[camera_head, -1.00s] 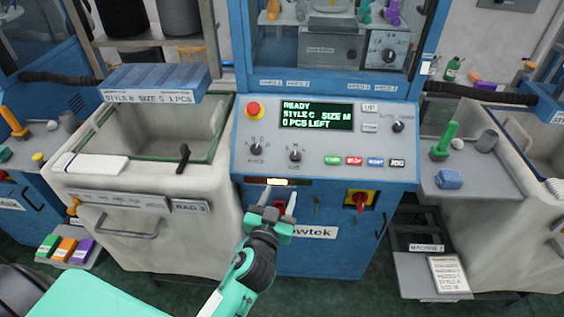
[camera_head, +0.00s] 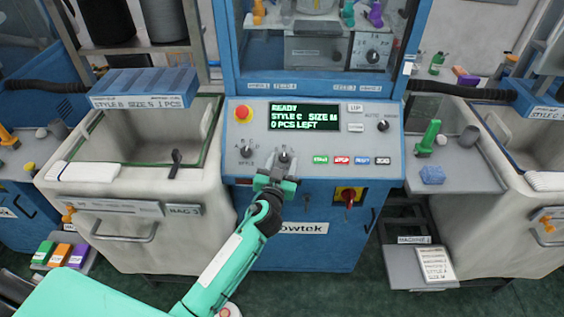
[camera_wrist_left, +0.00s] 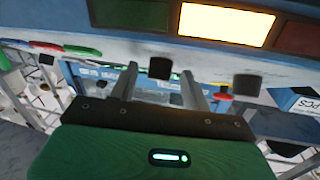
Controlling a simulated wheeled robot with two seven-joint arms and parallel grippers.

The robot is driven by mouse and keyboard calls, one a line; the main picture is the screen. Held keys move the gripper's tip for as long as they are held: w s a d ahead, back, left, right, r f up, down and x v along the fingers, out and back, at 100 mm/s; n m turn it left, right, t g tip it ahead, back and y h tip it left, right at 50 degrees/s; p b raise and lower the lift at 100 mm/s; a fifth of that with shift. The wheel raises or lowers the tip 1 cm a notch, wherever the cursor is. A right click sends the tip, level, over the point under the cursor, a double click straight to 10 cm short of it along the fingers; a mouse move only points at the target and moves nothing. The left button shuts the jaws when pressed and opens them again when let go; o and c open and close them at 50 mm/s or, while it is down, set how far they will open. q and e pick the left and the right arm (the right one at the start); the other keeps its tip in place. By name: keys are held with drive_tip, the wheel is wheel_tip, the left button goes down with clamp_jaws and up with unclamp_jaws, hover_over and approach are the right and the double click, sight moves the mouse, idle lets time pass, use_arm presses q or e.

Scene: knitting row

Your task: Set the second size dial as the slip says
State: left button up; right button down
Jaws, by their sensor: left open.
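The size dial (camera_head: 284,155) is a small dark knob with a pale pointer, on the sloped panel of the blue machine, right of the style dial (camera_head: 247,150). My left gripper (camera_head: 277,178) is open just below and in front of the size dial and partly covers it. In the left wrist view its two grey fingers (camera_wrist_left: 158,88) are apart, with a dark knob end between or beyond them; contact cannot be told. The display (camera_head: 304,117) reads READY, STYLE C, SIZE M, 0 PCS LEFT. A white slip (camera_head: 435,264) lies low at the right, its print too small to read surely.
A red stop button (camera_head: 242,112), several coloured buttons (camera_head: 351,160) and a mode knob (camera_head: 383,126) sit on the panel. A red-yellow switch (camera_head: 348,196) is below. Pale bins (camera_head: 130,225) stand to the left and right. A blue box (camera_head: 145,88) has a style label.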

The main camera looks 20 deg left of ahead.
drive_tip(key=shift+s, duration=0.1)
use_arm(q)
drive_tip(key=shift+c, duration=0.7)
drive_tip(key=c, duration=0.9)
drive_tip(key=shift+o, duration=0.3)
drive_tip(key=shift+a+r+m+h+p, duration=0.1)
drive_tip(key=shift+r+m+h+p, duration=0.1)
drive_tip(key=shift+m+h+p, duration=0.45)
drive_tip(key=m+g+h+p, duration=0.1)
drive_tip(key=m+h+p, duration=0.1)
drive_tip(key=p, duration=0.1)
drive_tip(key=m+g+h+p, duration=0.1)
drive_tip(key=m+h+p, duration=0.1)
drive_tip(key=m+p, duration=0.1)
drive_tip(key=a+m+g+h+p, duration=0.1)
drive_tip(key=m+h+p, duration=0.1)
drive_tip(key=p, duration=0.3)
drive_tip(key=shift+w+r+m+h, duration=0.25)
drive_tip(key=shift+r+m, duration=0.15)
drive_tip(key=shift+m, duration=0.15)
drive_tip(key=shift+a+f+m+g+h+p, duration=0.15)
drive_tip(key=shift+m+g+h+p, duration=0.25)
drive_tip(key=shift+m+g+p, duration=0.55)
drive_tip(key=shift+f+p, duration=0.1)
drive_tip(key=shift+p, duration=0.35)
use_arm(e)
wheel_tip(320, 180, up, 15)
drive_tip(key=shift+d, duration=0.25)
drive_tip(key=shift+d, duration=0.1)
